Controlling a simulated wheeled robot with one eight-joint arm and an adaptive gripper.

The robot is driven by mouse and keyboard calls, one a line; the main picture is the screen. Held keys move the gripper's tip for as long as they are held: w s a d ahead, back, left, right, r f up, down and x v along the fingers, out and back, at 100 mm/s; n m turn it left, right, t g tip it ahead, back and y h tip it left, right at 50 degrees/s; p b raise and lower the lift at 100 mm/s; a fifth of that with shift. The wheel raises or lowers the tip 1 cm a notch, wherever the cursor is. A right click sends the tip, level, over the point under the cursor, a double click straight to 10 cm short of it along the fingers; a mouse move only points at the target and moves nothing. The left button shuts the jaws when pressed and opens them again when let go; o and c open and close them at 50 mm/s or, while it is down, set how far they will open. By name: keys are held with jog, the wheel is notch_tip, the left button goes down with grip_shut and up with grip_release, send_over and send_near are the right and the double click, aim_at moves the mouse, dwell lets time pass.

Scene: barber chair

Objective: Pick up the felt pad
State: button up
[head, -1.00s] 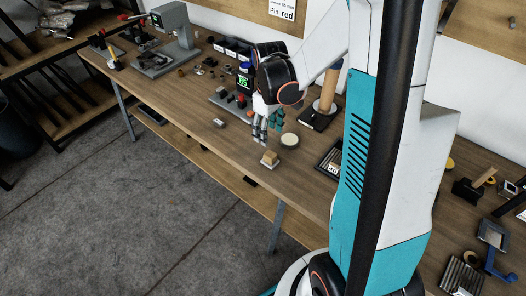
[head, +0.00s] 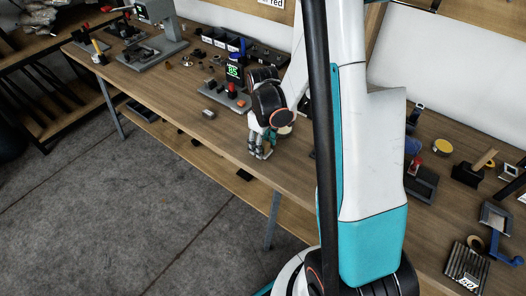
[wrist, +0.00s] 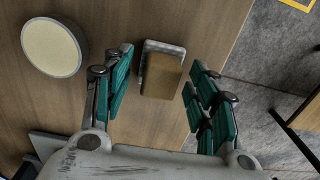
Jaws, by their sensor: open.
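A tan block on a pale grey base (wrist: 161,73), which looks like the felt pad, lies on the wooden bench near its edge. My gripper (wrist: 160,80) is open in the wrist view, with one green-padded finger on each side of the block. Gaps show between the block and both fingers. In the head view my gripper (head: 262,153) is low over the bench's front edge and hides most of the block. I cannot tell its exact height above the bench.
A round cream-topped disc (wrist: 51,47) stands left of my gripper in the wrist view. A small grey block (head: 209,113) and a device with a green display (head: 233,72) are to the left in the head view. The bench edge is close, with floor beyond.

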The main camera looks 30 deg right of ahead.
jog(key=shift+f, duration=0.35)
jog(key=shift+r, duration=0.1)
jog(key=c, duration=1.1)
jog(key=shift+c, duration=0.2)
notch_tip(320, 180, up, 20)
jog(key=p, duration=0.7)
